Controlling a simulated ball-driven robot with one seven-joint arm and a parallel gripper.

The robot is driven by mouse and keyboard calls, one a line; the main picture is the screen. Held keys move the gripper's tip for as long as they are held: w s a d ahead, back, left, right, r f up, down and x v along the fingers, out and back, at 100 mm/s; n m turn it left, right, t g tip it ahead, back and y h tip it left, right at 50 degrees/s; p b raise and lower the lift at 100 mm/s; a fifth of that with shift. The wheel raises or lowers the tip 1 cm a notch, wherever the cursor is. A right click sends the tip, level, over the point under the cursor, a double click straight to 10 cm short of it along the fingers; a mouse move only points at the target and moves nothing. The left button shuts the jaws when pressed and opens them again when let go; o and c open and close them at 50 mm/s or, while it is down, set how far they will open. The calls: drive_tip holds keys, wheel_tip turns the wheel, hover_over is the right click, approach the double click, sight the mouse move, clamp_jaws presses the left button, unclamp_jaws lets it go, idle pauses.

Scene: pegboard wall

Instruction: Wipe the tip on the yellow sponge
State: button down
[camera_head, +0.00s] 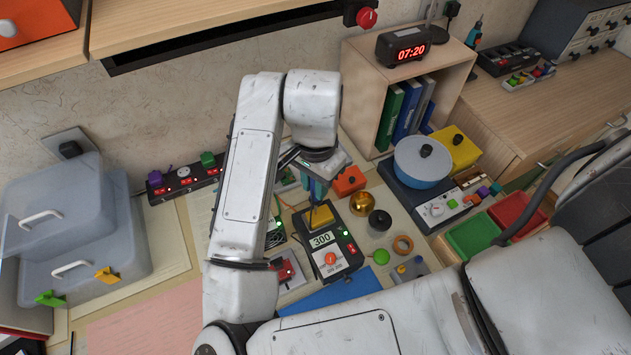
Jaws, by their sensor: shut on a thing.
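The yellow sponge (319,216) sits at the back of a dark soldering station (345,262) whose display reads 300. My gripper (317,182) is above the sponge, pointing down. It is shut on a slim tool with a blue-teal handle (318,190), which looks like a soldering iron. The tool points down at the sponge. Its tip is thin and small here, and I cannot tell whether it touches the sponge. My own arm hides part of the bench to the left of the station.
A gold ball-shaped thing (362,204), a dark round pot (380,222) and an orange block (349,181) stand close by. A blue mat (335,292) lies in front. A blue pan (421,165) and green tray (473,239) are to the right.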

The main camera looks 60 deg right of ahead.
drive_tip(key=shift+r+p, duration=1.45)
drive_tip(key=shift+r, duration=0.65)
drive_tip(key=shift+s+f, duration=0.1)
